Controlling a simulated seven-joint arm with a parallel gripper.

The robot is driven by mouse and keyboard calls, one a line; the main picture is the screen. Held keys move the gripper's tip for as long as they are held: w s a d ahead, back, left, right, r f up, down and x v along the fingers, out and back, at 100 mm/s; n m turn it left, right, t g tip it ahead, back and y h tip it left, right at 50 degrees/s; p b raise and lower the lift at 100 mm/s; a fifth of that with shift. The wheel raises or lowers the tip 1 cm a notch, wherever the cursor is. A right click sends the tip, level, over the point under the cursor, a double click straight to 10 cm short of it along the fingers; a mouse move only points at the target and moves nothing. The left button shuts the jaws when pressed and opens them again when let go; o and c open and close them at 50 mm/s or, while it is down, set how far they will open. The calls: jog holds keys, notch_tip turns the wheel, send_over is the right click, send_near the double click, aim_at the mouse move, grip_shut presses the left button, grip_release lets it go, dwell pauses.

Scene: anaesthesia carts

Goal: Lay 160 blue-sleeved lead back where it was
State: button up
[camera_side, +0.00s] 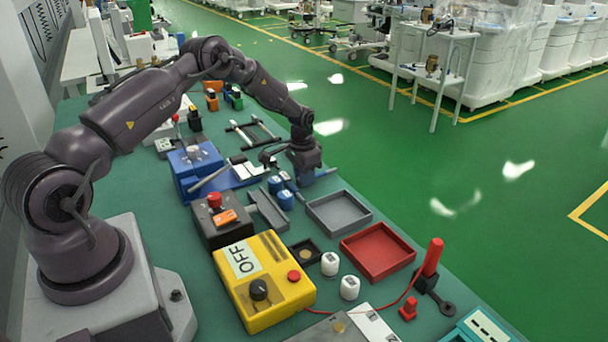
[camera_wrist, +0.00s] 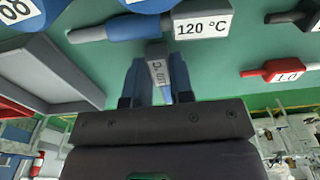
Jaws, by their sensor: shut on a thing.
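My gripper (camera_wrist: 156,85) points down at the green bench in the wrist view, its two blue fingers closed on a narrow pale grey labelled piece (camera_wrist: 157,68). Its lettering is too small to read, so I cannot tell whether it is the 160 lead. A blue-sleeved lead (camera_wrist: 140,27) with a white "120 °C" flag (camera_wrist: 203,26) lies just beyond the fingertips. In the side view my gripper (camera_side: 310,174) is low over the bench, behind the grey tray (camera_side: 338,211); what it holds is not clear there.
In the wrist view a red lead (camera_wrist: 268,72) marked 1.0 lies right, and the grey tray (camera_wrist: 45,65) is left. A red tray (camera_side: 378,251) and yellow OFF box (camera_side: 262,282) are nearer.

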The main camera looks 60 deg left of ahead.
jog(key=o, duration=0.8)
jog(key=shift+f, duration=0.1)
jog(key=shift+c, duration=0.2)
jog(key=s+d+r+t, duration=0.1)
jog(key=s+d+r, duration=0.15)
jog(key=r, duration=0.95)
jog(key=s+d+r, duration=0.1)
jog(key=d+r, duration=0.3)
jog(key=r, duration=0.8)
jog(key=s+d+r+t+y, duration=0.1)
jog(key=s+d+r, duration=0.6)
jog(key=r, duration=0.2)
jog(key=s+d+t, duration=0.1)
jog(key=s+d, duration=0.1)
jog(key=s, duration=0.4)
jog(key=s+d+r+t, duration=0.1)
jog(key=s+d, duration=0.2)
jog(key=s, duration=0.3)
jog(key=s+d+t+h, duration=0.1)
jog(key=s+d, duration=0.2)
jog(key=s, duration=0.3)
jog(key=shift+s+r, duration=0.2)
jog(key=shift+r, duration=0.05)
